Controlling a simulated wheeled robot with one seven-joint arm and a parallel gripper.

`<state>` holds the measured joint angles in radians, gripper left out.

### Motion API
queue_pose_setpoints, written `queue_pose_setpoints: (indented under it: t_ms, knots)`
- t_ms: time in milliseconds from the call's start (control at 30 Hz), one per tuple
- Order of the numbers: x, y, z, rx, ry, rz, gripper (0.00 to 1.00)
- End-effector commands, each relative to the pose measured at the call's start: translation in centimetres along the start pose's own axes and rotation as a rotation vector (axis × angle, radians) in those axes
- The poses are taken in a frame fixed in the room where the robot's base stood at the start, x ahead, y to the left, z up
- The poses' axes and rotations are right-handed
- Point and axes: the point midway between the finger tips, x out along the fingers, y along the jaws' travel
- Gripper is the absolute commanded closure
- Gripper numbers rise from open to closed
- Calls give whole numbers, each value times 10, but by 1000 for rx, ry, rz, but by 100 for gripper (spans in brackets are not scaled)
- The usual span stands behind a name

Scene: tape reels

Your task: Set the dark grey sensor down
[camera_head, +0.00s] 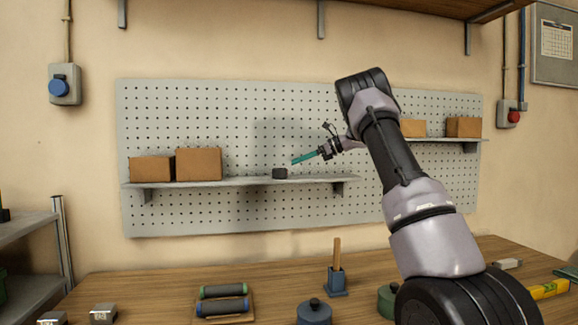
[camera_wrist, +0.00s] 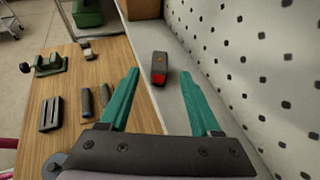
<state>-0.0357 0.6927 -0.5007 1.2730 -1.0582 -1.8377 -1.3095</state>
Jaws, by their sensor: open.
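The dark grey sensor (camera_head: 280,173) is a small block resting on the left wall shelf (camera_head: 240,182), near the middle of the pegboard. In the wrist view the sensor (camera_wrist: 159,62) shows a red end and stands on the grey shelf ahead of my gripper. My gripper (camera_head: 293,162) has teal fingers and is just to the right of the sensor and slightly above it. In the wrist view my gripper (camera_wrist: 160,75) is open, with its fingers spread wide and nothing held between them.
Two cardboard boxes (camera_head: 199,163) stand on the shelf left of the sensor. The perforated board (camera_head: 230,110) rises behind the shelf. The wooden bench (camera_head: 270,270) below holds rollers, a dark lidded pot (camera_head: 314,313) and a blue holder (camera_head: 337,282). The shelf right of the sensor is bare.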

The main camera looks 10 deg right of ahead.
Motion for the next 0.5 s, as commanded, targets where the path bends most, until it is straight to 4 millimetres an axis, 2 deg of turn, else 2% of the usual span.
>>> queue_pose_setpoints:
  t_ms: [67,133,167,267,367,400,500]
  knots:
    - [-7,0,1,2,-2,-3,36]
    - [-13,-1,10,22,-24,-25,36]
    - [-16,-2,18,44,-45,-46,36]
    - [-36,-8,63,183,-178,-163,36]
    - [-76,-13,123,438,-409,-318,36]
    - [-96,-13,144,563,-517,-373,36]
    - [-150,-4,178,899,-790,-469,36]
